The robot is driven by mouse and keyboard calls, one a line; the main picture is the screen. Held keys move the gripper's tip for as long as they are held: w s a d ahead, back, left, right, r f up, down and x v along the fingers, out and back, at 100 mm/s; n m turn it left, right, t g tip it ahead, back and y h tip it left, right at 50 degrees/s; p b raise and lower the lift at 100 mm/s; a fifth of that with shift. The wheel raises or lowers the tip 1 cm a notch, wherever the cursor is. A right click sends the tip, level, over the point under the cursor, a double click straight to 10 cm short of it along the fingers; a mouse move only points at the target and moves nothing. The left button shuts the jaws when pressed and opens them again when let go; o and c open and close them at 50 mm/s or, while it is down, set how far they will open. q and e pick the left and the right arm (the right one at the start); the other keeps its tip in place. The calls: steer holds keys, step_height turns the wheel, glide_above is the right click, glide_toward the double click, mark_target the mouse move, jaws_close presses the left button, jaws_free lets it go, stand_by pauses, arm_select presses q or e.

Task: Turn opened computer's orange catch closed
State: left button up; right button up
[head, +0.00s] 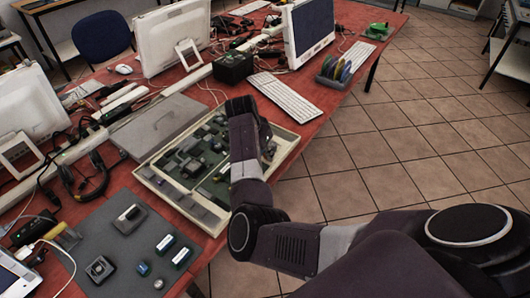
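The opened computer (213,218) lies on the red table as a shallow beige case with green boards and dark parts inside. My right arm comes in from the right and reaches over the case's right half. My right gripper (265,138) is at the far right part of the case, mostly hidden behind my own wrist and forearm. Its fingertips cannot be made out, nor whether it touches anything. I cannot make out an orange catch; my arm covers part of the case. My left gripper is not in view.
A grey flat panel (158,126) lies behind the case. A grey mat (98,217) with small parts is in front left. A headset (87,178), a white keyboard (284,97), a black box (233,67) and monitors stand around. Tiled floor is free at right.

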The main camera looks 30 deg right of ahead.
jaws_close()
steer(key=shift+r+n+p, duration=0.15)
steer(key=shift+n+p, duration=0.15)
steer(key=shift+p, duration=0.25)
steer(key=n+p, duration=0.2)
steer(key=p, duration=0.2)
steer(key=n+t+y+p, duration=0.1)
steer(key=n+p, duration=0.2)
steer(key=n+t+y+p, duration=0.1)
steer(key=n+p, duration=0.1)
steer(key=p, duration=0.2)
steer(key=shift+s+d+r+n+p, duration=0.2)
steer(key=shift+s+d+n+p, duration=0.1)
steer(key=shift+d+n+p, duration=0.1)
steer(key=shift+d+f+n+t+y+p, duration=0.1)
steer(key=shift+n+t+y+p, duration=0.25)
steer(key=shift+n+p, duration=0.45)
steer(key=shift+d+n+y, duration=0.1)
steer(key=shift+n+y, duration=0.15)
steer(key=shift+n, duration=0.75)
steer(key=shift+f+n+y+p, duration=0.15)
steer(key=shift+n+y+p, duration=0.3)
steer(key=shift+n, duration=0.75)
steer(key=shift+n+y, duration=0.55)
steer(key=shift+n, duration=0.45)
